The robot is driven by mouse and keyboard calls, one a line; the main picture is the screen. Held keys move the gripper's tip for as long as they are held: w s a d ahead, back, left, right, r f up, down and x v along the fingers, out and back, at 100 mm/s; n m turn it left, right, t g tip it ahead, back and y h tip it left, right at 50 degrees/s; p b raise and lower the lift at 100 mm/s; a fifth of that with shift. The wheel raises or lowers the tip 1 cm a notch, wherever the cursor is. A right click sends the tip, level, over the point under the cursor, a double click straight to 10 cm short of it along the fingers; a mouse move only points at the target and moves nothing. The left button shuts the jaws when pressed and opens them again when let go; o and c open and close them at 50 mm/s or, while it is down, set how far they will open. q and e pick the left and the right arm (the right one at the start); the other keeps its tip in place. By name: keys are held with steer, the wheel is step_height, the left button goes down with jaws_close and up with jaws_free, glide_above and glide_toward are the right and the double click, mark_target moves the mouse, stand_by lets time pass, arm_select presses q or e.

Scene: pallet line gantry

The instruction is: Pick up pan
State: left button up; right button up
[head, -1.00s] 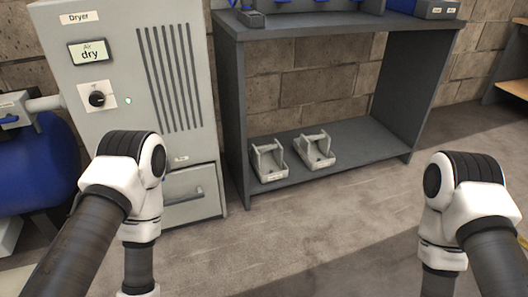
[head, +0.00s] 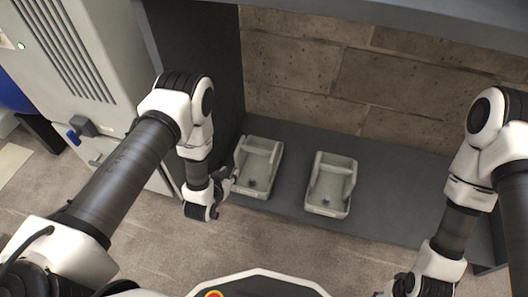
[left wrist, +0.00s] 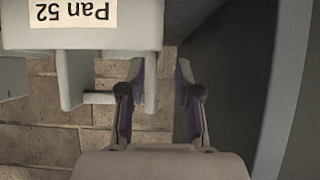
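Two pale grey pans stand on the low shelf in the head view: the left pan (head: 262,160) and the right pan (head: 331,184). My left gripper (head: 228,181) is at the near left corner of the left pan. In the left wrist view a pan (left wrist: 85,40) shows close up, with an upside-down label reading "Pan 52". There my left gripper (left wrist: 161,70) is open, with a wall of the pan between its fingers and a gap on the right. Contact is unclear. Only part of my right gripper (head: 405,286) shows at the bottom; its fingers are unclear.
The dark shelf (head: 395,195) has free room right of the right pan. Its side panel (head: 205,60) rises left of the left pan, and an upper board (head: 400,18) runs above. A brick wall (head: 400,90) is behind. The dryer cabinet (head: 85,75) stands left.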

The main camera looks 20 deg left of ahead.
mark_target(239, 158)
arm_select(q)
steer(key=w, duration=0.2)
steer(key=w+b, duration=0.1)
steer(key=shift+w+d+f+t, duration=0.1)
steer(key=shift+f+t, duration=0.15)
steer(key=shift+t, duration=0.15)
steer(key=b+x, duration=0.4)
steer(key=x, duration=0.2)
steer(key=shift+w+b, duration=0.15)
steer(key=shift+b, duration=0.2)
steer(key=shift+w+r, duration=0.15)
jaws_close()
